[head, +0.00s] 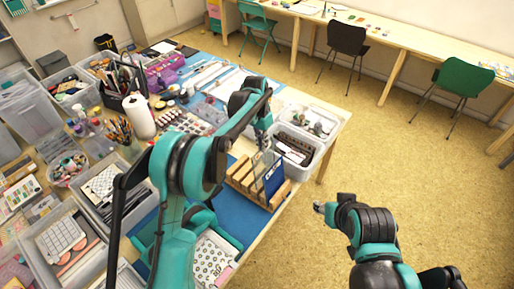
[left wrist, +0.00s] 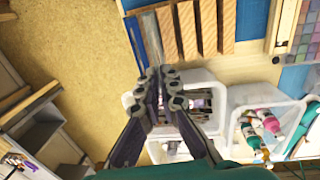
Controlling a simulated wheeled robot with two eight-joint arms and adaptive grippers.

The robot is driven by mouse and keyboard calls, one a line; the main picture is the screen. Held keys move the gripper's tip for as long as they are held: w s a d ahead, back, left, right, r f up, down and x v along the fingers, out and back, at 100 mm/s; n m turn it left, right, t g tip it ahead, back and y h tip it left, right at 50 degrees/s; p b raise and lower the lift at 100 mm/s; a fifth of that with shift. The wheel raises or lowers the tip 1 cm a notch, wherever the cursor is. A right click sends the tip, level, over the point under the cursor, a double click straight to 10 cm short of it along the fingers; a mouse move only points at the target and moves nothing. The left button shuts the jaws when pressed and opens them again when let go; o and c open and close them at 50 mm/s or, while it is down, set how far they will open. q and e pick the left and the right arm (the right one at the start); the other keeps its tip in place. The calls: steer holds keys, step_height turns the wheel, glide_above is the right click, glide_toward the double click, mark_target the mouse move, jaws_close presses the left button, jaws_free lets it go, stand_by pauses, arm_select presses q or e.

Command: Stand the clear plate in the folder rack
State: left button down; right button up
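The wooden folder rack (head: 243,183) stands on the blue mat at the table's right edge; its slats (left wrist: 207,28) show at the top of the left wrist view. The clear plate (head: 268,170) is upright at the rack's right part, between or against slats; its lower edge is hard to see. In the left wrist view the plate (left wrist: 148,38) looks like a thin translucent strip beside the slats. My left gripper (head: 262,138) is above the rack; its fingertips (left wrist: 162,76) close together at the plate's upper edge. My right gripper (head: 322,208) hangs over the floor, away from the table.
A clear bin with dark contents (head: 296,150) stands just beyond the rack, and another bin with bottles (head: 310,121) is behind it. The table's left side is crowded with trays, a paper roll (head: 139,116) and pencils. Open floor lies right of the table.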

mark_target(264, 161)
arm_select(q)
steer(key=shift+s+d+f+b, duration=0.15)
steer(key=shift+f+b, duration=0.6)
steer(key=shift+f, duration=0.45)
steer(key=shift+s+d+f+b, duration=0.1)
steer(key=shift+f+b, duration=0.6)
steer(key=shift+f, duration=0.45)
steer(key=shift+s+d+f+b, duration=0.15)
steer(key=shift+f+b, duration=0.6)
steer(key=shift+f, duration=0.45)
steer(key=shift+w, duration=0.1)
steer(key=c, duration=1.6)
jaws_free()
steer(key=shift+c, duration=0.2)
steer(key=shift+r, duration=0.1)
steer(key=shift+w+a+r+p, duration=0.1)
steer(key=shift+a+r+p, duration=0.1)
steer(key=shift+r+p, duration=0.85)
steer(key=shift+w+a+r+p, duration=0.15)
steer(key=shift+r+p, duration=0.35)
steer(key=shift+r, duration=0.9)
